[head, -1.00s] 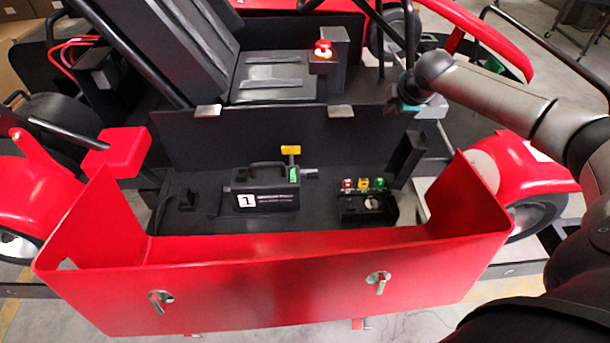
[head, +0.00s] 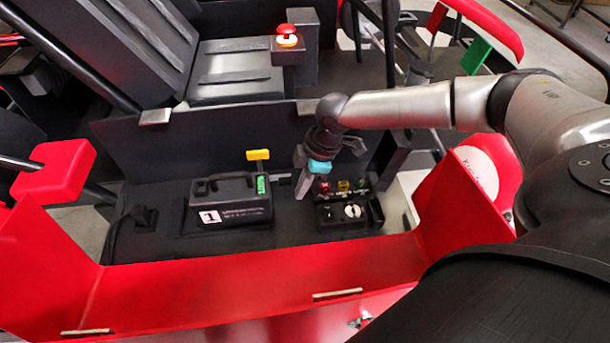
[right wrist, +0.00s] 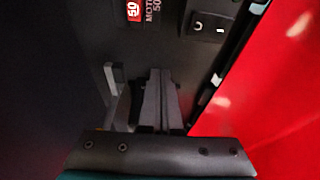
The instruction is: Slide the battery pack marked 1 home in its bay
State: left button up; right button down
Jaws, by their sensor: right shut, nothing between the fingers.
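The battery pack (head: 232,202) is a black box with a top handle and a white label marked 1. It stands upright in the dark bay (head: 285,225) of the kart, with a visible gap to the black block (head: 133,216) at the bay's left. My left gripper is out of view.
Red, amber and green lamps (head: 343,187) sit above a black box with a white knob (head: 352,210), close right of my gripper. The red side panel (head: 250,265) borders the bay in front. A lit red button (head: 287,38) stands beside the seat.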

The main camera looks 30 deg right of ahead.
jog(key=x, duration=0.4)
jog(key=shift+w+a, duration=0.3)
jog(key=shift+a, duration=0.25)
jog(key=shift+w+a, duration=0.3)
jog(key=shift+a, duration=0.25)
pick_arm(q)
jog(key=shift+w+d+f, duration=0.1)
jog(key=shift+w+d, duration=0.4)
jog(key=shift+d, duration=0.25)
pick_arm(e)
jog(key=shift+w+a, duration=0.35)
jog(key=shift+a, duration=0.35)
